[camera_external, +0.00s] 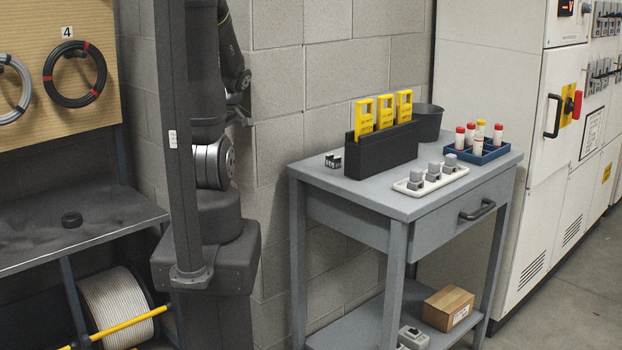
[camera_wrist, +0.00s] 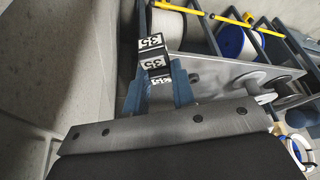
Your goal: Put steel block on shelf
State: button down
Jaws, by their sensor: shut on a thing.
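My gripper (camera_wrist: 158,76), with blue fingers, shows in the wrist view. It is shut on a small dark block (camera_wrist: 153,63) with black-and-white "35" labels; I take it for the steel block, though its metal is hard to make out. The block sticks out past the fingertips. In the external view my arm is folded behind the dark post, and I cannot make out the gripper or the held block there. A grey shelf surface (camera_wrist: 228,78) lies beyond the fingers.
A grey table (camera_external: 440,203) at the right carries a black holder (camera_external: 383,153) with yellow tags, a white tray (camera_external: 431,181), a blue rack (camera_external: 481,151) and a small dark piece (camera_external: 333,161). A cable reel (camera_external: 118,307) and yellow bar (camera_external: 130,327) are below the left shelf.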

jog(key=w+a+f+n+g, duration=0.1)
jog(key=w+a+f+n, duration=0.25)
jog(key=a, duration=0.35)
jog(key=w+a+f+n+g, duration=0.2)
jog(key=w+a+n, duration=0.15)
jog(key=a, duration=0.45)
jog(key=a+f+n, duration=0.1)
jog(key=a+f, duration=0.4)
jog(key=a, duration=0.3)
jog(key=s+a+f+n+g, duration=0.1)
jog(key=a+f+n, duration=0.1)
jog(key=a+f, duration=0.4)
jog(key=s+a+f+n+h, duration=0.1)
jog(key=a+f+n, duration=0.1)
jog(key=a+f, duration=0.4)
jog(key=shift+a+f+g, duration=0.1)
jog(key=shift+a+g, duration=0.2)
jog(key=shift+a, duration=2.55)
jog(key=shift+f, duration=1.95)
jog(key=shift+f, duration=0.1)
jog(key=c, duration=1.2)
grip_release()
jog(key=shift+f, duration=0.1)
